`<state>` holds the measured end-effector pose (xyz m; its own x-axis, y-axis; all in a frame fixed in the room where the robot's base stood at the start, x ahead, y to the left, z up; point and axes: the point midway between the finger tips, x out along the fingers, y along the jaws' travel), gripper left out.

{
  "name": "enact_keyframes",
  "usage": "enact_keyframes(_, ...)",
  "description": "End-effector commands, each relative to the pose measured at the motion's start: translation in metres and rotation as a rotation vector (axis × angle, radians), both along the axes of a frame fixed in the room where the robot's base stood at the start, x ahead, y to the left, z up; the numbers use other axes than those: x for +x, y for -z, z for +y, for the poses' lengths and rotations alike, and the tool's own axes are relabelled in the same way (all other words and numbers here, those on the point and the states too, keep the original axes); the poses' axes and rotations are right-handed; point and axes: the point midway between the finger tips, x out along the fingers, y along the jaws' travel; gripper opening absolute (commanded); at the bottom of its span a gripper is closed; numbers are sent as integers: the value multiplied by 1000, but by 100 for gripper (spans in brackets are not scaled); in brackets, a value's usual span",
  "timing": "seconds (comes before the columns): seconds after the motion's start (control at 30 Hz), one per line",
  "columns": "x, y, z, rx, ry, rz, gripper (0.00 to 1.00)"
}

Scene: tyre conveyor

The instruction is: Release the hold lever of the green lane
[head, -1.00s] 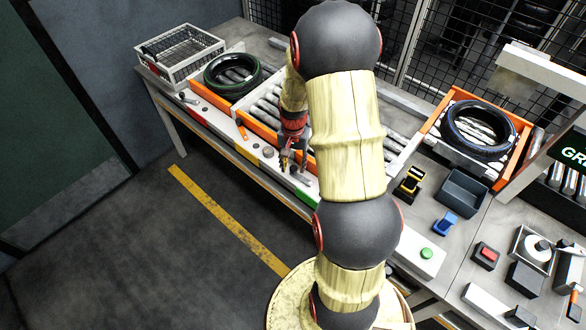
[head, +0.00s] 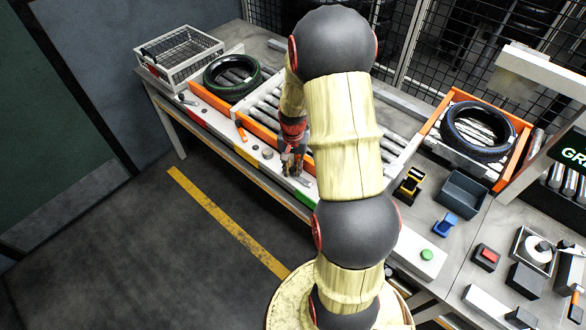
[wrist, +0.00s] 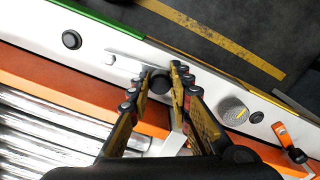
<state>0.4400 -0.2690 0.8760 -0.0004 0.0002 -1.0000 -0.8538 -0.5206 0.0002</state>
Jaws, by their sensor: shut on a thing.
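My gripper (head: 292,170) is low over the white front rail of the conveyor. In the wrist view my gripper (wrist: 166,76) has its fingertips closed on a dark rounded knob (wrist: 160,84), which I take to be the end of the green lane's hold lever. Much of that lever is hidden by the fingers. A grey plate (wrist: 124,57) lies on the rail beside the fingertips. The green strip (wrist: 96,20) marks the rail edge at upper left; it also shows in the head view (head: 306,196).
Another lever, orange (wrist: 285,138), stands to the right in the wrist view, beyond a round ribbed knob (wrist: 234,111). A black button (wrist: 71,40) is left. Silver rollers (wrist: 50,130) lie behind an orange side rail. Tyres (head: 232,77) and (head: 477,131) sit on the conveyor.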

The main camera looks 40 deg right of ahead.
Motion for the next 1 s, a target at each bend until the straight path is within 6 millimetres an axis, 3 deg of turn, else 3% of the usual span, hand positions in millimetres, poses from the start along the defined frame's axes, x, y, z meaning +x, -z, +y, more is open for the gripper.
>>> enact_keyframes(0.17,0,0,0,0,0,0,0)
enact_keyframes(0.67,0,0,0,-1,-3,-1,0)
enact_keyframes(1.0,-5,-2,18,0,-257,0,0)
